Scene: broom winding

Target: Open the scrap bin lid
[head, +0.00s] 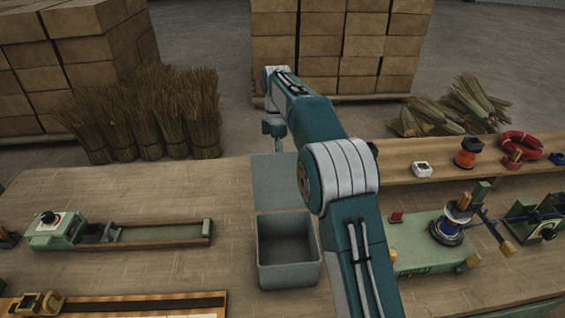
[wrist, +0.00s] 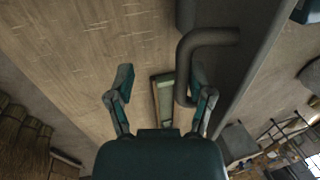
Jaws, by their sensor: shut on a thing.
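The grey scrap bin (head: 289,262) stands on the table with its dark inside open to view. Its flat grey lid (head: 272,182) is swung up and back behind the opening. In the wrist view the lid (wrist: 240,65) is a grey panel with a bent grey bar handle (wrist: 207,37). My gripper (head: 273,128) is at the far edge of the lid. In the wrist view my gripper (wrist: 163,82) has its fingers around the handle's end, with the handle against the right finger. Part of the lid is hidden behind my arm in the head view.
A green clamp fixture (head: 60,228) with a long tray lies left of the bin. A green winding machine (head: 420,243) is to the right. A raised shelf (head: 400,158) with small parts runs behind it. Broom bundles (head: 150,115) and boxes (head: 335,45) stand beyond the table.

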